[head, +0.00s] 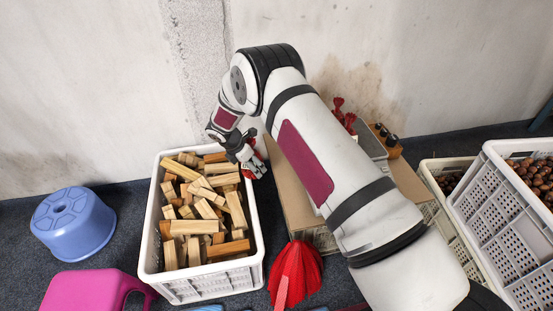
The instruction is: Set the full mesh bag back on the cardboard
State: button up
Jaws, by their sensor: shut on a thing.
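My gripper (256,170) is at the left edge of the cardboard (288,198), beside the crate of wood blocks. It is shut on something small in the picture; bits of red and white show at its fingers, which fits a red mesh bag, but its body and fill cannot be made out. The cardboard is a brown, box-like surface, largely hidden behind my arm. Red tied tops (344,113) of what look like mesh bags stick up behind my arm, at the back of the cardboard; what is below them is hidden.
A white crate (215,287) of wood blocks stands left of the cardboard. A red pleated bundle (296,270) is in front. Dark-capped bottles (385,135) stand behind. Crates of chestnuts (505,225) are at right. A blue stool (73,225) and a pink stool (92,291) are left.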

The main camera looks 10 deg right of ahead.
jog(key=w+d+b, duration=0.5)
jog(key=w+d, duration=0.5)
jog(key=d, duration=0.3)
jog(key=f+b, duration=0.1)
jog(key=f, duration=0.2)
jog(key=f+b, duration=0.2)
jog(key=f, duration=0.2)
jog(key=shift+w+a, duration=0.1)
jog(key=shift+a, duration=0.1)
jog(key=shift+w+d+b, duration=0.15)
jog(key=shift+b, duration=0.4)
jog(key=shift+f, duration=0.1)
jog(key=o, duration=1.5)
jog(key=shift+o, duration=0.2)
